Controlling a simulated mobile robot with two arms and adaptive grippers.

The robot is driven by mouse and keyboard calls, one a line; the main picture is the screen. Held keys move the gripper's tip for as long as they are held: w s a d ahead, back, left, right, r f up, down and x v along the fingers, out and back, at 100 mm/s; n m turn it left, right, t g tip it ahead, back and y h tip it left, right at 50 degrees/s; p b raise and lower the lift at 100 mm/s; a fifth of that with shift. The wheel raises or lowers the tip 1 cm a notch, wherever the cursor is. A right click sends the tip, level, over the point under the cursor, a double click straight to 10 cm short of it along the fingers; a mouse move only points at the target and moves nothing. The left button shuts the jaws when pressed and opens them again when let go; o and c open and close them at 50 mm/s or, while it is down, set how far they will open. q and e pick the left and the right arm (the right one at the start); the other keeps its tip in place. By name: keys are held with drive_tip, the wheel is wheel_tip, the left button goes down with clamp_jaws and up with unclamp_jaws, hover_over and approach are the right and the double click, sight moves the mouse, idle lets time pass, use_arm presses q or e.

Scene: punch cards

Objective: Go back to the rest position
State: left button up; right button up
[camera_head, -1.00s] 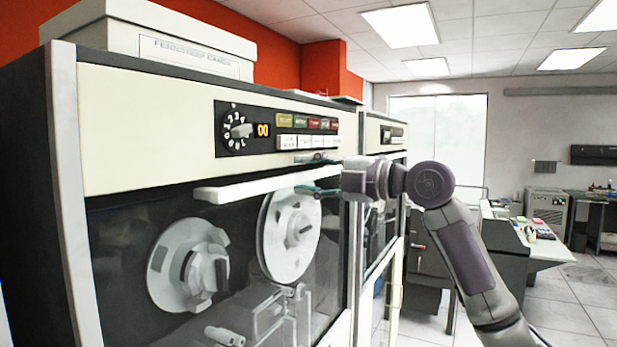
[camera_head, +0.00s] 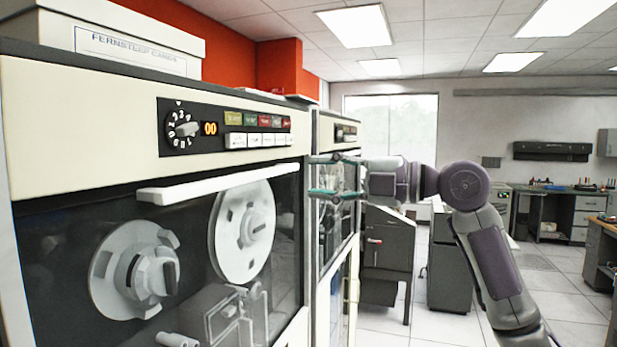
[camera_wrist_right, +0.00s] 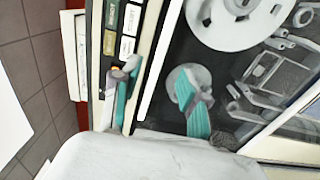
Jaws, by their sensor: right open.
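My right gripper (camera_head: 325,176) is open and empty in the head view, its two teal-tipped fingers spread apart and pointing left. It is near the right edge of a large tape cabinet (camera_head: 80,100), close to its front. In the right wrist view the open fingers (camera_wrist_right: 160,98) show in front of the cabinet's button panel (camera_wrist_right: 122,40) and its dark glass. No object is between the fingers. My left gripper is not in view.
The cabinet front has a white handle bar (camera_head: 215,183), a dial panel (camera_head: 225,127) and two tape reels behind glass. A box labelled Fernstlep Cards (camera_head: 135,45) sits on top. Open floor (camera_head: 560,290) lies at the right.

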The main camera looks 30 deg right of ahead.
idle(0.5)
